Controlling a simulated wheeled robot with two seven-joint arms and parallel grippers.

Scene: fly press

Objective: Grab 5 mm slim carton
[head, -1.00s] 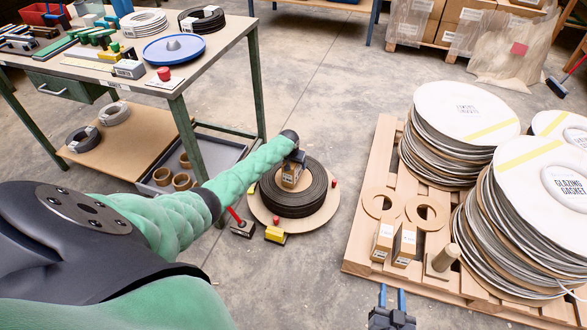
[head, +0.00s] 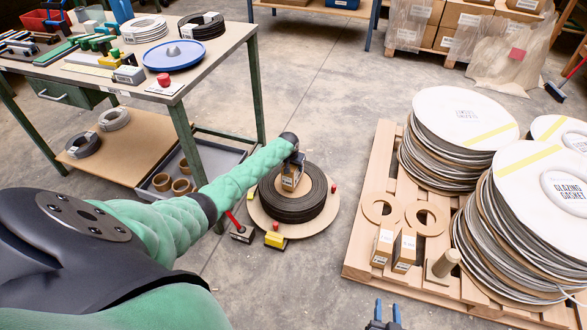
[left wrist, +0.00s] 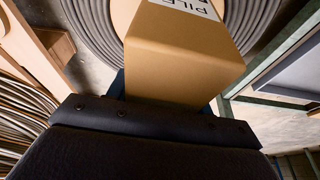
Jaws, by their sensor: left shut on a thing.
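My left gripper (head: 293,160) is shut on a brown carton (head: 290,181) with a white label, over the dark coil (head: 300,207) on the floor. In the left wrist view the carton (left wrist: 185,50) sits between the fingers, and its label begins "PILE"; the rest is cut off. I cannot tell whether it touches the coil. Two slim brown cartons, a left one (head: 381,249) and a right one (head: 404,251), stand upright on the pallet; their print is too small to read. My right gripper (head: 386,312) is open and empty at the bottom edge, its blue fingers apart.
The pallet (head: 361,240) also bears tall stacks of gasket coils (head: 520,225), flat rings (head: 427,217) and a wooden peg block (head: 443,265). A yellow-topped block (head: 275,240) lies by the coil's round base. The workbench (head: 215,50) stands left. Floor between coil and pallet is clear.

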